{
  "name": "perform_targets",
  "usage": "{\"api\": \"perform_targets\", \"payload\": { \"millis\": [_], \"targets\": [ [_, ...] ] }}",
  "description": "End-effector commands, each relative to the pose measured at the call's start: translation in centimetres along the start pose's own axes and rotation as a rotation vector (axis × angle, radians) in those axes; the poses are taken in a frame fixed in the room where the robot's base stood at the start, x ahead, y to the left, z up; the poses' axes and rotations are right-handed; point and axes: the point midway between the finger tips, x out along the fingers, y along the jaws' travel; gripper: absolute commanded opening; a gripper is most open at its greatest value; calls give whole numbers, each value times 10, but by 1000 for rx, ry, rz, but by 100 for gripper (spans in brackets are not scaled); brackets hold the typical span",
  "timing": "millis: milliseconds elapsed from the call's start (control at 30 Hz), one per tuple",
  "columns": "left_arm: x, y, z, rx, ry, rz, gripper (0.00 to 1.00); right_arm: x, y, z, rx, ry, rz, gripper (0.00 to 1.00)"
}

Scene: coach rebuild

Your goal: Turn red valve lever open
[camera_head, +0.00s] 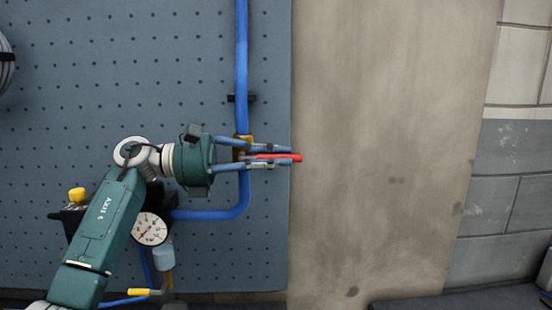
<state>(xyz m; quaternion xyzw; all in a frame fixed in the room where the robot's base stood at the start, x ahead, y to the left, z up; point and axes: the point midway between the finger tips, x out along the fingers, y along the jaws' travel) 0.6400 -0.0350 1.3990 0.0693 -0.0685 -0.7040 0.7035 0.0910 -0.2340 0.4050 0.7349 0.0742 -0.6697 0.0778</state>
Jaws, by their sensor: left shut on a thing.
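The red valve lever (294,157) points right from the brass valve (241,147) on the vertical blue pipe (241,60). It lies about level, across the pipe's line. My left gripper (284,157) reaches in from the left, in front of the valve. Its two fingers are shut on the red lever, one above and one below, and the lever's tip shows just past the fingertips. The gripper and fingers hide most of the valve body and the lever's inner end. My right gripper is not in view.
A pressure gauge (149,229) and a yellow-topped fitting (76,196) sit at the lower left. The blue pipe bends left below the valve. A yellow handle (139,292) is at the bottom. The bare tan wall (390,130) right of the pegboard (110,85) is clear.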

Motion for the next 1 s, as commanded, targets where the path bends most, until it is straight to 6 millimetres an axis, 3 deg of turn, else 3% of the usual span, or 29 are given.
{"api": "perform_targets", "payload": {
  "millis": [267,1000],
  "targets": [
    [-2,1,-2,2,75,-11,0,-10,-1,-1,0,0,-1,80],
    [-11,-5,-29,2,545,-104,0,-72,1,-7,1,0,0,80]
  ]
}}
